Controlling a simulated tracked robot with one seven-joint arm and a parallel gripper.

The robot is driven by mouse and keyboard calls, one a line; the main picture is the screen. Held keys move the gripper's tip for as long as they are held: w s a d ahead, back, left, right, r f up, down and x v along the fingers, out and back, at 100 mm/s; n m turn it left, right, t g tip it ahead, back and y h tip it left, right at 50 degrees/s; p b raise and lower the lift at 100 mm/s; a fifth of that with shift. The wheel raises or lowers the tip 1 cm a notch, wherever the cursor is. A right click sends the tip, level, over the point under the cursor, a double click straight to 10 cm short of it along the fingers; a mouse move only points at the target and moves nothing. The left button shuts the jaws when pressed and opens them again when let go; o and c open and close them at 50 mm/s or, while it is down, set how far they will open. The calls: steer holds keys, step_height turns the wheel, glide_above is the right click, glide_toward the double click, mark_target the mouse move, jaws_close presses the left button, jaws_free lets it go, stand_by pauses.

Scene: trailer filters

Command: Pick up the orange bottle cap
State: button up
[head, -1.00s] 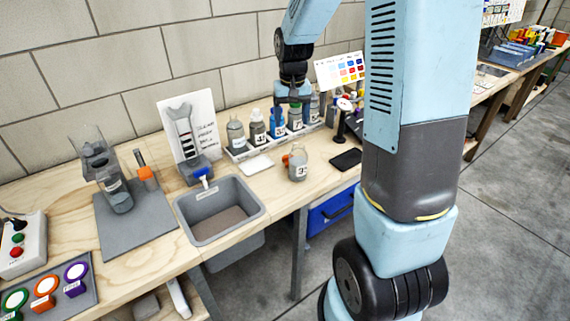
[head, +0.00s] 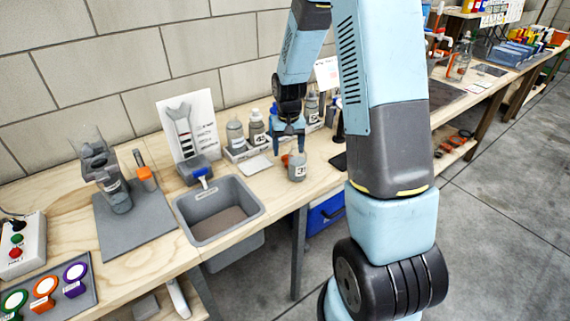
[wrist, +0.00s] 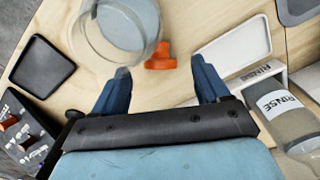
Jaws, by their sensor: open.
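The orange bottle cap (wrist: 161,57) lies on the wooden bench in the wrist view, in line with the gap between my fingertips and just beyond them. A small part of the cap (head: 285,160) shows in the head view, beside a clear bottle (head: 297,170) with grey contents. In the wrist view the bottle (wrist: 125,22) stands close to the cap on its left; I cannot tell whether they touch. My gripper (wrist: 161,72) is open and empty, its blue fingers pointing down above the bench. In the head view my gripper (head: 289,128) is just above the bottle and cap.
A white tray (wrist: 230,46) lies right of the cap in the wrist view, and a black tray (wrist: 40,67) lies left. A bottle labelled RINSE (wrist: 283,112) stands in a white rack (wrist: 262,80). A grey sink (head: 256,190) is left of the bottle in the head view.

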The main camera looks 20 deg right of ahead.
steer(key=shift+f, duration=2.6)
steer(key=shift+c, duration=0.2)
steer(key=c, duration=1.1)
steer(key=shift+r, duration=0.15)
